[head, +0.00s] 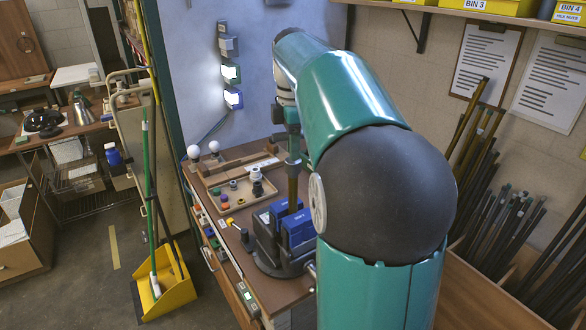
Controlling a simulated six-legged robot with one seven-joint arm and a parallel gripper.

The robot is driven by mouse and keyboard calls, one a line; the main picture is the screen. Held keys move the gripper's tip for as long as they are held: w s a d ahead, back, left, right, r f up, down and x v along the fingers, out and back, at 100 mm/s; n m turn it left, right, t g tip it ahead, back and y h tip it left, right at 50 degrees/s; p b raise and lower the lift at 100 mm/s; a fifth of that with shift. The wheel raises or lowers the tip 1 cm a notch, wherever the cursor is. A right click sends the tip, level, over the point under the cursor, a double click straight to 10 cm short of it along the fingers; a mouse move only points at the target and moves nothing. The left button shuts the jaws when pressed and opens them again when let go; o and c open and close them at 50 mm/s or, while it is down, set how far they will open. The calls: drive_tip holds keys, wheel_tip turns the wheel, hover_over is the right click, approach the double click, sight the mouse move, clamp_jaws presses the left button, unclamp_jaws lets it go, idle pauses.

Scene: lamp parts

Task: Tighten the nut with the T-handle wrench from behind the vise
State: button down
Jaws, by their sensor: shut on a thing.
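My gripper (289,128) is small in the head view, above the bench and over the vise, partly hidden by my arm. It is shut on what looks like the T-handle wrench (293,158), a dark upright shape below the fingers. The blue vise (297,229) stands on the front right of the bench, its right side hidden behind my arm. A brownish upright rod (293,188) rises from the vise jaws, under the wrench. The nut is too small to make out, and I cannot tell whether the wrench touches it.
A wooden tray (226,207) with small coloured parts lies left of the vise. Two white bulbs (194,152) stand at the bench's back left. A yellow dustpan (166,284) is on the floor at left. Dark rods (490,215) fill a rack at right.

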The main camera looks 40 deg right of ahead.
idle(0.3)
drive_tip(key=shift+m, duration=1.8)
drive_tip(key=shift+m, duration=0.3)
drive_tip(key=m, duration=0.3)
drive_tip(key=shift+m, duration=1.7)
